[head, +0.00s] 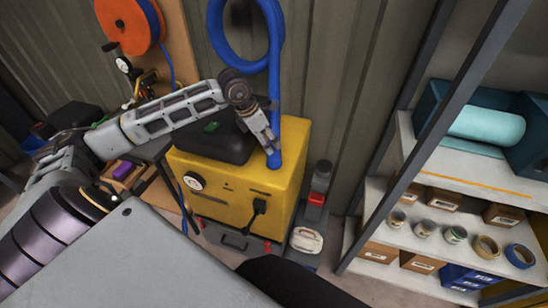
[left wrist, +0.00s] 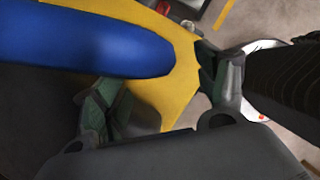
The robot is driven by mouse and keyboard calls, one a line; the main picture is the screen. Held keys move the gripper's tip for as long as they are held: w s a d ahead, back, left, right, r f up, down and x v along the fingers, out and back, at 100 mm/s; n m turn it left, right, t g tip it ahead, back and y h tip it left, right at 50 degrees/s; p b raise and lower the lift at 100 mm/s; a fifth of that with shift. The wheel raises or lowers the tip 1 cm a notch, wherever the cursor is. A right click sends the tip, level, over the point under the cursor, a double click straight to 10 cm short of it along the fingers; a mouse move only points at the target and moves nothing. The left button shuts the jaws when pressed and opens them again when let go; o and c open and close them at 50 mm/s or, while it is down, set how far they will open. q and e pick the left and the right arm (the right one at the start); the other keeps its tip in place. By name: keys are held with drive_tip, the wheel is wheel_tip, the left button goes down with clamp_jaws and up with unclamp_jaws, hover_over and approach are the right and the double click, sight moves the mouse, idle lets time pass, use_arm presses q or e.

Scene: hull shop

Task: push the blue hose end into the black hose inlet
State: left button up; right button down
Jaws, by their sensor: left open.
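The blue hose (head: 275,85) hangs from a coil on the wall, and its lower end (head: 273,160) is at the top of the yellow machine (head: 230,185). My left gripper (head: 269,143) is open beside the lower hose, fingers pointing down. In the left wrist view the hose (left wrist: 90,42) crosses the upper left, its rounded end close to the open left gripper (left wrist: 160,92); I cannot tell whether it lies between the fingers. I cannot make out the black hose inlet; whether the hose end touches it is not visible. My right gripper is not in view.
A black case (head: 215,138) sits on the yellow machine, left of the hose. A black plug and cable (head: 259,207) are on its front. A grey and red bottle (head: 318,190) stands at its right. A shelf rack (head: 470,185) with boxes and tape rolls is at the right.

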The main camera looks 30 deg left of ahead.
sight(274, 150)
use_arm(q)
drive_tip(key=shift+x, duration=0.95)
drive_tip(key=shift+w+d+f, duration=0.15)
drive_tip(key=shift+w+f, duration=0.15)
drive_tip(key=shift+f, duration=0.35)
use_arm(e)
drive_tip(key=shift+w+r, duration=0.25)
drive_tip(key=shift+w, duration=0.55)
use_arm(q)
drive_tip(key=shift+f, duration=0.2)
drive_tip(key=shift+w+f+p, duration=0.25)
drive_tip(key=shift+f+p, duration=0.15)
drive_tip(key=shift+f, duration=0.2)
drive_tip(key=shift+a+x, duration=0.25)
drive_tip(key=shift+x, duration=0.95)
drive_tip(key=shift+w+d+f, duration=0.15)
drive_tip(key=shift+f, duration=0.45)
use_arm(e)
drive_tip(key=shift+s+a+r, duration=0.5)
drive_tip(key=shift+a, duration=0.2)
